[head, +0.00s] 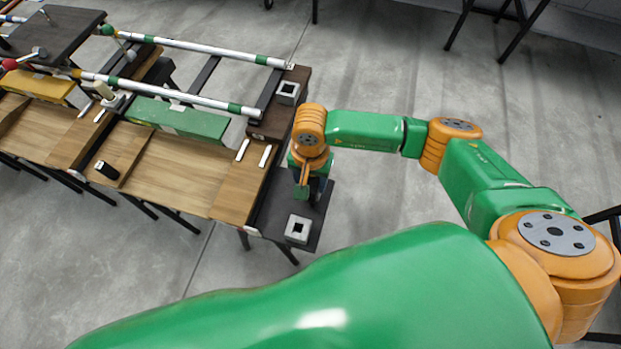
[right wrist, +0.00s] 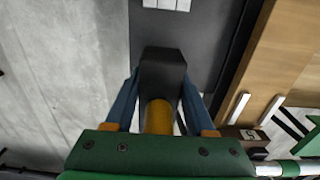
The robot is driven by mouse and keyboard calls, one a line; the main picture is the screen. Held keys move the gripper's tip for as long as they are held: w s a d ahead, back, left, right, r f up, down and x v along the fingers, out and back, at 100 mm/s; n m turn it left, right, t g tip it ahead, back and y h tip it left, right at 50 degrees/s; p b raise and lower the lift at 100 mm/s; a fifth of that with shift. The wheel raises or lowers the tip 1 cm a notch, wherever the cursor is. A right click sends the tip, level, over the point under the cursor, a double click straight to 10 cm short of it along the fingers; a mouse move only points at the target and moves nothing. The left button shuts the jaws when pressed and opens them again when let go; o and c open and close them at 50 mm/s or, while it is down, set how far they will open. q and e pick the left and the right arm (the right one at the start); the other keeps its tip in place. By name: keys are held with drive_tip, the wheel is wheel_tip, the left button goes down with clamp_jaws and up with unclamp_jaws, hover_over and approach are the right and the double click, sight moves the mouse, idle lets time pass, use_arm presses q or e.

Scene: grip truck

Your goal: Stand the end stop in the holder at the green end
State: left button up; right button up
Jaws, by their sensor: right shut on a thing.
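My right gripper (head: 303,190) is low over the dark shelf at the right end of the bench. In the right wrist view its blue fingers (right wrist: 160,100) are shut on a dark block, the end stop (right wrist: 163,68). A yellow cylinder (right wrist: 158,116) shows between the fingers below the block; whether it belongs to the block is unclear. One grey square holder (head: 298,229) with a dark opening sits on the shelf's near end, apart from the gripper. Another square holder (head: 288,92) sits beyond the gripper, near the green-banded rail ends. My left gripper is out of view.
Two white rails (head: 190,95) with green bands run along the bench's far side. A green box (head: 178,119) and a yellow box (head: 38,86) stand by them.

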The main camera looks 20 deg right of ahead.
sight(311, 179)
drive_tip(key=shift+f, duration=0.45)
drive_tip(key=o, duration=1)
drive_tip(key=shift+o, duration=0.2)
drive_tip(key=shift+r, duration=0.1)
wheel_tip(311, 179, up, 7)
drive_tip(key=shift+b, duration=0.4)
